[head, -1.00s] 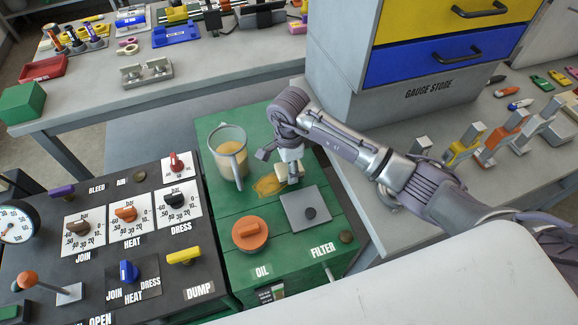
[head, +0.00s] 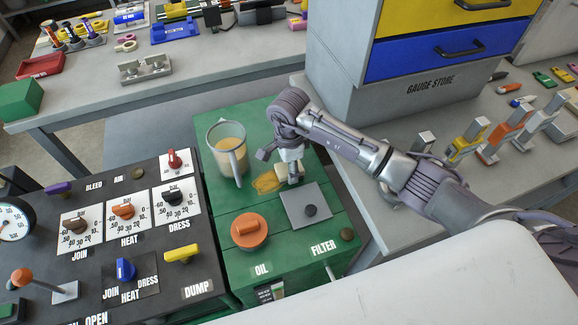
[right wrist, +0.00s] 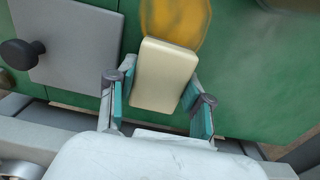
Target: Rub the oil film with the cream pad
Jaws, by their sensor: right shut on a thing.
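The oil film (head: 266,183) is a yellow-brown smear on the green cart top, between the clear jug and the grey filter plate. My right gripper (head: 291,176) is over the cart at the right edge of the film, pointing down. It is shut on the cream pad (head: 284,174). In the right wrist view the cream pad (right wrist: 164,75) sits between the two teal-lined fingers, and its far end overlaps the near edge of the oil film (right wrist: 177,20). Whether the pad presses on the surface is hard to tell. My left gripper is not in view.
The clear jug (head: 230,150) with amber liquid stands just left of the film. The orange oil cap (head: 249,231) and the grey filter plate (head: 304,207) with its black knob lie nearer. The gauge store cabinet (head: 400,85) stands behind my right arm.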

